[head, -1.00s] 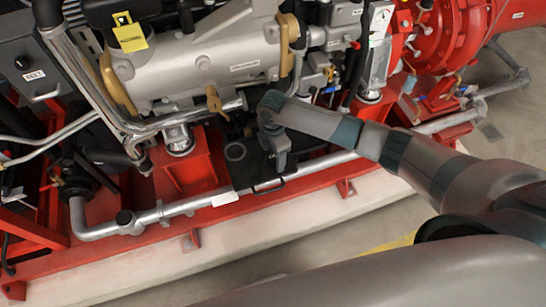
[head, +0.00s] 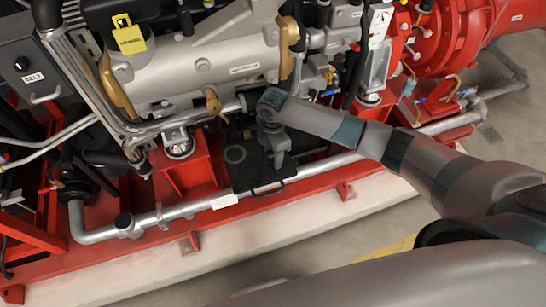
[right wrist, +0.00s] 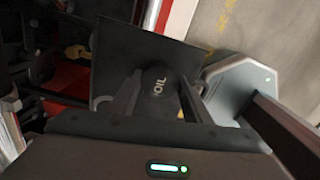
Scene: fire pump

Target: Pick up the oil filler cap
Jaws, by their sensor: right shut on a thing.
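My right gripper (head: 278,156) points down over a black tray (head: 246,184) at the front of the engine. In the right wrist view, a dark round cap marked "OIL" (right wrist: 158,84) sits between the fingers of the right gripper (right wrist: 157,98), which is shut on it. In the head view the cap is hidden by the gripper. I cannot tell whether the cap touches the tray below it. The tray also shows in the right wrist view (right wrist: 130,45). My left gripper is in neither view.
A silver pipe (head: 180,207) and a red frame run in front of the engine. A dark ring (head: 235,154) shows beside the gripper. The engine block (head: 200,62), with a yellow tag (head: 129,38), stands behind. Red pump parts (head: 437,35) are at right. Free floor lies in front.

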